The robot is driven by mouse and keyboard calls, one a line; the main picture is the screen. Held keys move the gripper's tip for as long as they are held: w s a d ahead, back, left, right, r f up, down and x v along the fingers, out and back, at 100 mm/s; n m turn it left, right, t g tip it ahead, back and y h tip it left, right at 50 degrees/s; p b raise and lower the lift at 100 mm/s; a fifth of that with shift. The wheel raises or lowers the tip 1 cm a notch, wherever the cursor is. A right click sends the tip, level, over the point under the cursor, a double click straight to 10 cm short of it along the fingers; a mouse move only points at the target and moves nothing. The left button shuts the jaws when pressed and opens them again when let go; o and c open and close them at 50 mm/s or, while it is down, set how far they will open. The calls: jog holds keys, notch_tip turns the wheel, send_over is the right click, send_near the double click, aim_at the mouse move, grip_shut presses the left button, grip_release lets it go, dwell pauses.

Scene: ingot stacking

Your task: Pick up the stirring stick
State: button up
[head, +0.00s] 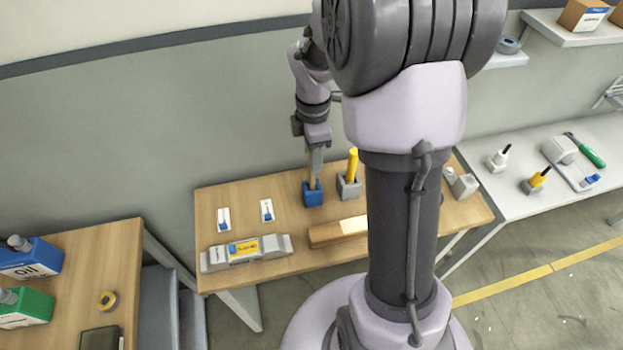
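A thin tan stick (312,182), likely the stirring stick, stands upright in a blue block holder (313,197) on the wooden table. My gripper (315,163) points down directly above the blue holder, its fingers at the stick's upper end. The fingers overlap in this view, so I cannot tell whether they are open or shut on the stick. A yellow stick-like handle (352,163) stands in a grey holder (348,188) just to the right.
The wooden table (222,268) also carries a grey ingot-shaped block (218,258), a wooden bar (325,235) and two small cards (224,216). A white table (520,190) at the right holds bottles and a green-handled tool (588,152).

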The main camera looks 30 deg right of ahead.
notch_tip(320, 180, down, 5)
jog(key=shift+a+r+b, duration=0.15)
jog(key=shift+r+b, duration=0.05)
jog(key=shift+b, duration=0.7)
jog(key=shift+r, duration=0.2)
jog(key=shift+c, duration=0.4)
grip_shut()
notch_tip(320, 180, up, 10)
jog(key=p, duration=0.4)
jog(key=shift+p, duration=0.35)
